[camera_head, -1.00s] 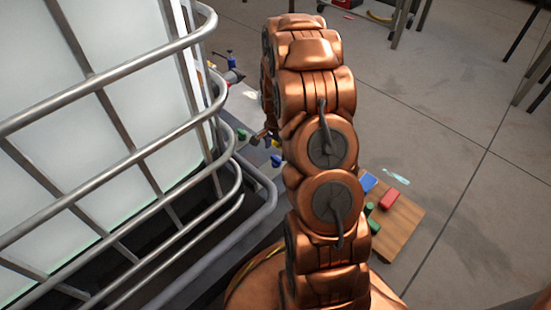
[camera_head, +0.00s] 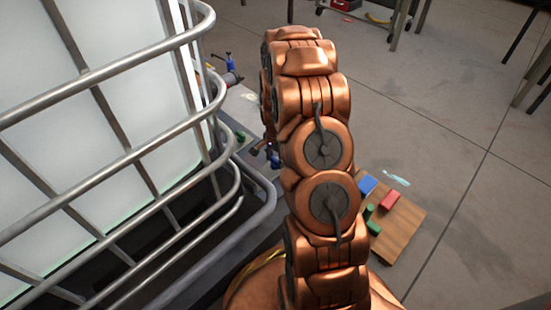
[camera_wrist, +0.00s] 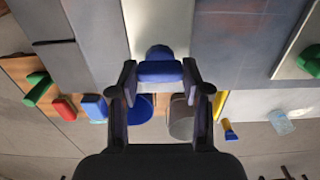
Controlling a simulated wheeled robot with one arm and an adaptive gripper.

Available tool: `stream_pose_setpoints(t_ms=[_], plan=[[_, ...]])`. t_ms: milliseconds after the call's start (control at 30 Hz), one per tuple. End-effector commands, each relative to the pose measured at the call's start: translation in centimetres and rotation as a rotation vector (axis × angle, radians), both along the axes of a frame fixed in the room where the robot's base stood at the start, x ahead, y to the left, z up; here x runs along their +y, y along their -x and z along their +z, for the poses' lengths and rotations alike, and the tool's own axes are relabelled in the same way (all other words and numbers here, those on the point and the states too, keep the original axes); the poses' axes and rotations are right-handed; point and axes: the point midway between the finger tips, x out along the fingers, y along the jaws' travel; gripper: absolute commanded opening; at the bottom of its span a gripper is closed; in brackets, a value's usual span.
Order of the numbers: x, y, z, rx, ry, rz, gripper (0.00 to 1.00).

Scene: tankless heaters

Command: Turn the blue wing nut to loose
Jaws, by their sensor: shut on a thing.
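The blue wing nut (camera_wrist: 160,68) shows in the wrist view at the top middle, between the fingertips of my gripper (camera_wrist: 160,76). The fingers are shut on its two sides. Its rounded top part shows above a wider bar. In the head view a small blue piece (camera_head: 275,160) shows beside the arm, close to the gripper end. My arm hides most of that spot, and the fingers are too small to make out there.
A white tank in a metal-bar cage (camera_head: 240,185) stands close on the left. A wooden board (camera_head: 405,232) with red, blue and green blocks lies on the right. Another green piece (camera_wrist: 310,60) is at the right of the wrist view. Open floor lies at the right.

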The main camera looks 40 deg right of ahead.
Motion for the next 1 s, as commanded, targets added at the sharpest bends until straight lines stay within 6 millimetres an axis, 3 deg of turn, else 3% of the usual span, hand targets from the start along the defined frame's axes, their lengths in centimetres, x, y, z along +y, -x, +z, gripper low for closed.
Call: stream_pose_setpoints(t_ms=[167, 567, 1000], plan=[[0.0, 0.0, 0.0, 0.0, 0.0, 0.0, 0.13], [0.03, 0.01, 0.32, 0.001, -0.001, 0.083, 0.13], [0.09, -0.01, 0.48, 0.002, -0.002, 0.451, 0.13]])
